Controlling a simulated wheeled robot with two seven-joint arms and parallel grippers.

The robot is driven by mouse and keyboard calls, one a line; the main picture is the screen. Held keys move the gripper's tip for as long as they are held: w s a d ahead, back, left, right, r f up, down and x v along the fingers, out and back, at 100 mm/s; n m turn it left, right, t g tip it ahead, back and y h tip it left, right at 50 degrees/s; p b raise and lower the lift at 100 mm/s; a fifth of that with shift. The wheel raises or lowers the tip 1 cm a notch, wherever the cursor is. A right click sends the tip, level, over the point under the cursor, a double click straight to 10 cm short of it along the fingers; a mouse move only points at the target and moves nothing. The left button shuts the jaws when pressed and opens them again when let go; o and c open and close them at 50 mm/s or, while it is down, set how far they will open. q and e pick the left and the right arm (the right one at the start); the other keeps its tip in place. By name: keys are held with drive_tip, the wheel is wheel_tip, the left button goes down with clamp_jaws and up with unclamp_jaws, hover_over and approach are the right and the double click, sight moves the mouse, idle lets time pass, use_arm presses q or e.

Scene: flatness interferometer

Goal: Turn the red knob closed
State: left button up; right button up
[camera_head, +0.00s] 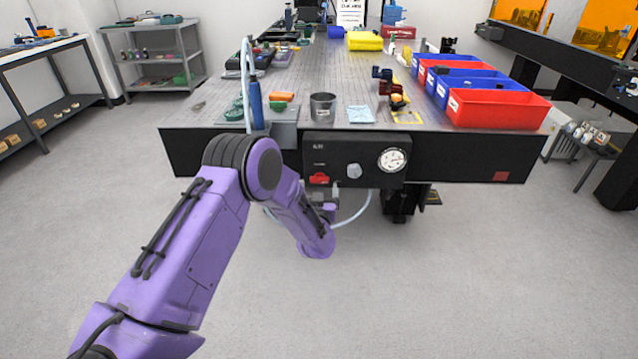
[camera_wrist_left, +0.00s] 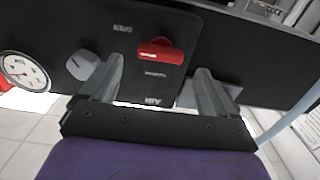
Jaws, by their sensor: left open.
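The red knob (camera_head: 319,178) sits at the lower left of a black panel (camera_head: 338,145) on the table's front. It also shows in the left wrist view (camera_wrist_left: 160,51), as a bar lying roughly crosswise. My left gripper (camera_head: 325,197) is just below and in front of the panel, partly hidden by my own purple arm. In the left wrist view its two fingers (camera_wrist_left: 160,66) are spread apart, with the red knob beyond and between their tips. I see no contact with the knob. My right gripper is not in view.
A grey knob (camera_head: 354,171) and a round white gauge (camera_head: 393,160) are on the same panel, right of the red knob. A pale hose (camera_head: 357,214) hangs below. The table (camera_head: 340,80) holds red and blue bins (camera_head: 498,108) and a metal cup (camera_head: 323,106).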

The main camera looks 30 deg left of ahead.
sight(319, 181)
use_arm(q)
drive_tip(key=x, duration=0.4)
drive_tip(key=shift+w+a, duration=0.1)
drive_tip(key=c, duration=1.1)
drive_tip(key=shift+o, duration=0.2)
